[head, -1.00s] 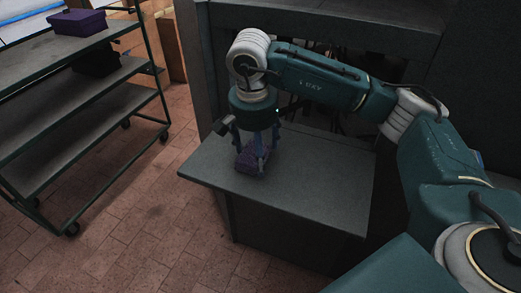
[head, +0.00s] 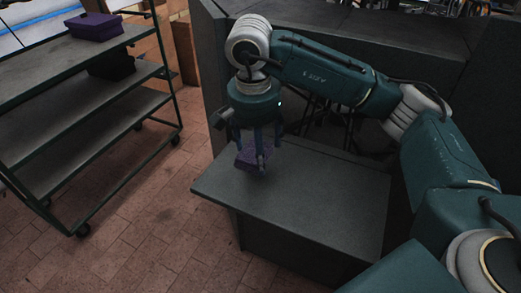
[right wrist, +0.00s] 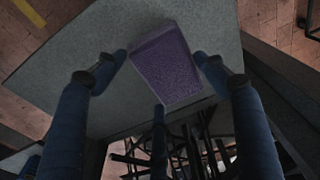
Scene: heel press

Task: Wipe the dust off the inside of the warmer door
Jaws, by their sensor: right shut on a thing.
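The warmer door (head: 315,205) is a flat dark grey panel, folded open and lying level in front of the warmer. It also shows in the right wrist view (right wrist: 85,75). My right gripper (head: 257,160), on the arm from the right, is over the door's far left part, pointing down. It is shut on a purple block-like pad (head: 247,155). In the right wrist view the pad (right wrist: 165,65) sits between the fingers. I cannot tell if the pad touches the door. Dust is not clearly distinguishable. My left gripper is out of view.
The dark warmer body (head: 390,45) stands behind the door, with thin dark rods in the opening below. A shelved trolley (head: 85,100) at the left carries a purple box (head: 95,26) and a black box (head: 111,65). Tiled floor (head: 150,225) between is clear.

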